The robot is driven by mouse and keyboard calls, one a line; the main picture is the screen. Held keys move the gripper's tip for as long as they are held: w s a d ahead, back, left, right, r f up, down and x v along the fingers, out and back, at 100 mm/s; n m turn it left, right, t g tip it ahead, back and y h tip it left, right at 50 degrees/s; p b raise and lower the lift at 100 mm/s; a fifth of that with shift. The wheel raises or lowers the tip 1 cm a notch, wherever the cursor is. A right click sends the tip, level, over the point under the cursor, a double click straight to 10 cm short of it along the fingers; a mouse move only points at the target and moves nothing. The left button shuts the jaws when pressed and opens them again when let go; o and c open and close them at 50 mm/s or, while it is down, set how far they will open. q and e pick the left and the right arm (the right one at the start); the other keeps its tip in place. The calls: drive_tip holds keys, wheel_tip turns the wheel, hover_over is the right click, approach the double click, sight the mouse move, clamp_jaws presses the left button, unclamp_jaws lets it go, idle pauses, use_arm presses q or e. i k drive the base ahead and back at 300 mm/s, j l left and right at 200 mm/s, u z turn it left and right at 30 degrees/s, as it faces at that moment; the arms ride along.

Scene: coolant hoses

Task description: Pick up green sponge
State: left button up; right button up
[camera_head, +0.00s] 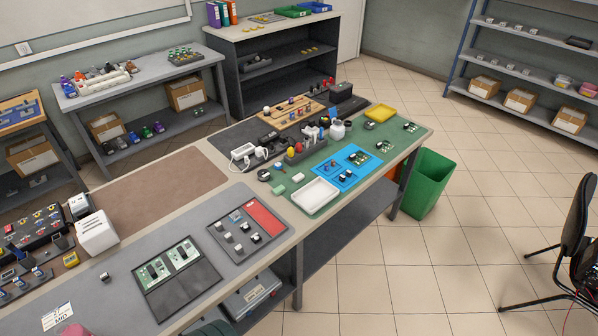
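One block (278,190) is nearer the mat's left edge. Neither of my grippers shows in the head view.
The mat also bears a blue tray (346,183), circuit boards and a yellow tray (379,112). A cluster of bottles and tools stands behind the blocks. A green bin (431,185) stands on the floor at the bench's right end. The brown mat (150,190) is mostly bare.

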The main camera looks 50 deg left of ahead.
sight(277, 192)
drive_tip(key=i+u, duration=0.1)
drive_tip(key=i, duration=0.6)
drive_tip(key=i+l+u, duration=0.1)
drive_tip(key=i, duration=0.65)
drive_tip(key=i+l, duration=0.15)
drive_tip(key=i, duration=0.55)
drive_tip(key=i+j+u, duration=0.1)
drive_tip(key=i+u, duration=0.2)
drive_tip(key=u, duration=0.2)
drive_tip(key=i+u, duration=0.3)
drive_tip(key=u, duration=0.15)
drive_tip(key=i+l+u, duration=0.2)
drive_tip(key=u, duration=0.3)
drive_tip(key=i+l+u, duration=0.25)
drive_tip(key=u, duration=0.2)
drive_tip(key=i+l, duration=0.05)
drive_tip(key=i, duration=0.05)
